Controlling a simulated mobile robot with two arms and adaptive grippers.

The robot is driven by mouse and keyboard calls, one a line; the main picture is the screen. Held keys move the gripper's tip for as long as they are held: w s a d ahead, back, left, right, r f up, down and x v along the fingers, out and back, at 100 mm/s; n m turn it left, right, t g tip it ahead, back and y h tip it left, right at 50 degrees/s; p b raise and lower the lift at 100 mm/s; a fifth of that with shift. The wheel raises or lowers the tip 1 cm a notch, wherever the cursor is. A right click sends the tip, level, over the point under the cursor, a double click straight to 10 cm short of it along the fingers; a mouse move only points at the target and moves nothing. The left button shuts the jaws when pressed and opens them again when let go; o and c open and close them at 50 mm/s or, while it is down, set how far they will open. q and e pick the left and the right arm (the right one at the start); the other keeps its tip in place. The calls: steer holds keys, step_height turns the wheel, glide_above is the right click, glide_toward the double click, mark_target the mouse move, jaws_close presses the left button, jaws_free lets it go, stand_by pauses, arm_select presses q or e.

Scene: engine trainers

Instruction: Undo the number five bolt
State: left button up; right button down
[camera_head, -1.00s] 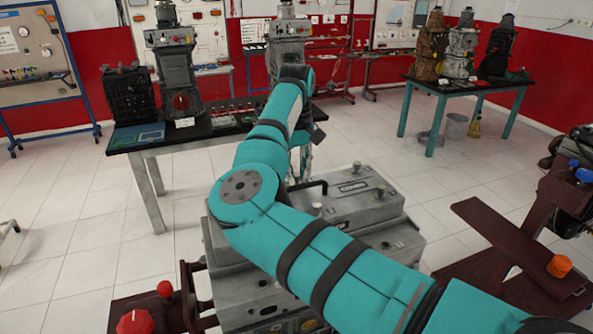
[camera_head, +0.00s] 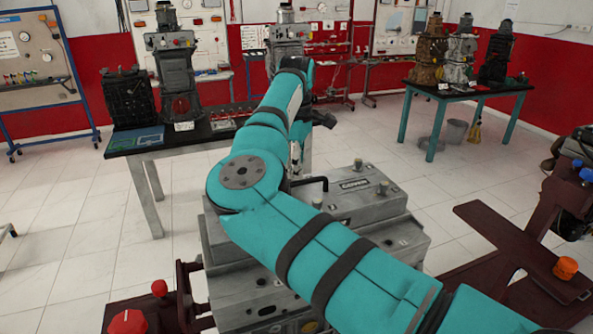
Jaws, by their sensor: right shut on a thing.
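No numbers are legible, so I cannot tell which is number five. My teal right arm crosses in front and hides much of the block. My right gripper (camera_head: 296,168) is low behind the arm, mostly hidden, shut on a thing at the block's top. A black bent bar (camera_head: 312,183) shows beside it; I cannot tell if it is the held thing. My left gripper is out of view.
A black-topped table (camera_head: 200,137) with engine parts stands behind at left. Another table (camera_head: 465,88) with engines stands at back right. A dark red stand (camera_head: 520,245) with an orange knob is at right. Red knobs (camera_head: 128,322) are at lower left. White floor between is clear.

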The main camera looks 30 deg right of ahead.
steer(key=n+b, duration=0.1)
steer(key=n, duration=0.5)
steer(key=shift+n, duration=0.3)
steer(key=n+b, duration=0.2)
steer(key=n, duration=0.4)
steer(key=n+b, duration=0.1)
steer(key=n, duration=0.5)
steer(key=shift+n, duration=0.3)
steer(key=n+b, duration=0.2)
steer(key=n, duration=0.4)
steer(key=shift+n, duration=0.3)
steer(key=c, duration=1.2)
jaws_free()
step_height(320, 180, up, 12)
steer(key=shift+r, duration=0.1)
